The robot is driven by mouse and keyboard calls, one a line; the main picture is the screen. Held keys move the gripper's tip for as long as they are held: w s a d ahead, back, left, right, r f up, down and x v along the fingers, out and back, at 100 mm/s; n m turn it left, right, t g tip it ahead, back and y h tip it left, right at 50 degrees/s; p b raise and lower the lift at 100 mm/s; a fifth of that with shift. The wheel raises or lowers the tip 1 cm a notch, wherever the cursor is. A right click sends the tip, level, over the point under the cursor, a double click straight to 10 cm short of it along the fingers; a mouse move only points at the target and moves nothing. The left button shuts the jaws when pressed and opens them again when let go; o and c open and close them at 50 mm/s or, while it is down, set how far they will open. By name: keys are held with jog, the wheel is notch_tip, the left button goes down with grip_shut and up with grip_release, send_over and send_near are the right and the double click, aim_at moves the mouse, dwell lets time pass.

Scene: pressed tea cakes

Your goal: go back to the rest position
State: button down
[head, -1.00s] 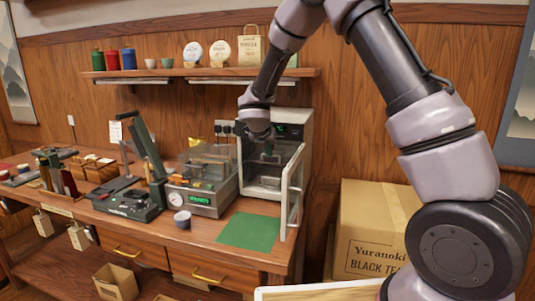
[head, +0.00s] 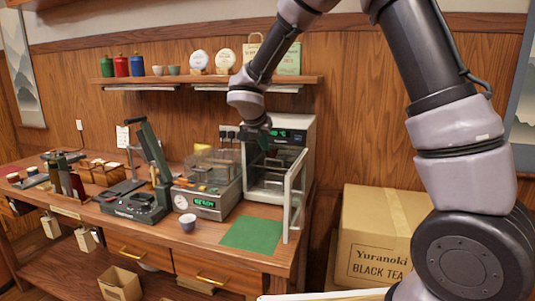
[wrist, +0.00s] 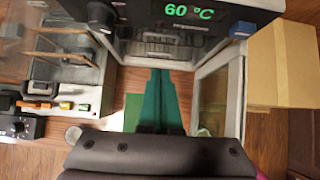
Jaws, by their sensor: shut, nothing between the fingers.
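My gripper (head: 263,143) hangs at the upper front of the small white oven (head: 308,130), near its green display. The oven's glass door (head: 296,195) stands open to the right. In the wrist view my gripper's teal fingers (wrist: 158,100) are together with nothing between them. The oven front with its "60 °C" display (wrist: 188,11) is at the top of that view, and the open door (wrist: 221,95) is to the right of the fingers. The head view shows only a small part of the fingers.
A green mat (head: 252,236) lies on the wooden counter before the oven, with a small cup (head: 188,222) to its left. A clear-lidded machine (head: 207,203) stands left of the oven. A wall shelf (head: 210,82) runs above. A large carton (head: 375,240) stands at the right.

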jog(key=s+d+r+m+g+y, duration=0.1)
jog(key=s+d+r+m, duration=0.5)
jog(key=d+m, duration=0.3)
jog(key=s+d+r+m+g, duration=0.1)
jog(key=s+d+r+m, duration=0.5)
jog(key=d+m, duration=0.2)
jog(key=s+d+r+m+t+y, duration=0.1)
jog(key=s+d+r+m, duration=0.1)
jog(key=s+m, duration=0.6)
jog(key=s+d+r+m+y, duration=0.1)
jog(key=s+d+m+y, duration=0.1)
jog(key=s+m, duration=0.6)
jog(key=m, duration=0.3)
jog(key=shift+s+d+r+t+y, duration=0.3)
jog(key=shift+d+r+t, duration=0.1)
jog(key=shift+w, duration=0.1)
